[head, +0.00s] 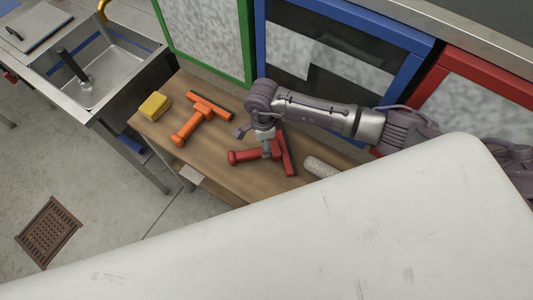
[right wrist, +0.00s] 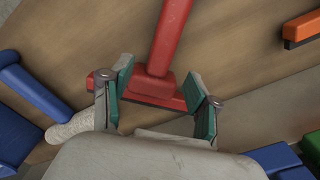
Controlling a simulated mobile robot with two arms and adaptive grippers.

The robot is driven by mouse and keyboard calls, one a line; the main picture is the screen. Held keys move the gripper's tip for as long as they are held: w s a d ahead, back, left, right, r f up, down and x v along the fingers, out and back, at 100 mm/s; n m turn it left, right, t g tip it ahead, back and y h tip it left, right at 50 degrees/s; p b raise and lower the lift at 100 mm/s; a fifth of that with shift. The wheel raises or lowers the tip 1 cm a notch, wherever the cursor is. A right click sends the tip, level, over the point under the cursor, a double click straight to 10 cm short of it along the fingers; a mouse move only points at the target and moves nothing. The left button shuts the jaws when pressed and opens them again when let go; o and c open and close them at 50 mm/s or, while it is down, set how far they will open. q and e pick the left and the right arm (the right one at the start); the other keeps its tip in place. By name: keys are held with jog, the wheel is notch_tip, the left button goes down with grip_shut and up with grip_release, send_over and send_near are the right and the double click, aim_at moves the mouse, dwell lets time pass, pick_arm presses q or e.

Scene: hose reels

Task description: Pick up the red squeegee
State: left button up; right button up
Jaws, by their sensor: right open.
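The red squeegee lies on a wooden bench; its handle (head: 243,156) points left and its crossbar (head: 287,157) is at the right in the head view. My right gripper (head: 267,149) is directly above it, over the part where handle and crossbar meet. In the right wrist view the squeegee's red handle (right wrist: 171,36) runs up and away, and its head lies between the fingers. My right gripper (right wrist: 160,80) is open there, with one teal finger pad on each side. I cannot tell whether the pads touch the squeegee. My left gripper is not in view.
An orange squeegee (head: 202,118) and a yellow sponge (head: 155,105) lie left on the wooden bench (head: 222,146). A whitish roll (head: 318,167) lies to the right. Green, blue and red framed panels stand behind. A metal sink (head: 100,75) is at upper left.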

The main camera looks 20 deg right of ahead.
aim_at(259, 153)
jog(key=shift+a+f+b, duration=0.1)
jog(key=shift+f+b, duration=0.3)
jog(key=shift+f, duration=0.3)
jog(key=f+b, duration=0.1)
jog(key=f, duration=0.1)
jog(key=f+b, duration=0.1)
jog(key=shift+a+f, duration=0.2)
jog(key=shift+f, duration=0.15)
jog(key=shift+f+b, duration=0.15)
jog(key=shift+b, duration=0.15)
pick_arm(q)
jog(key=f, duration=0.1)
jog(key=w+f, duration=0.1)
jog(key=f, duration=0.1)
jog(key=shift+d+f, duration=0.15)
pick_arm(e)
jog(key=shift+c, duration=1.1)
grip_shut()
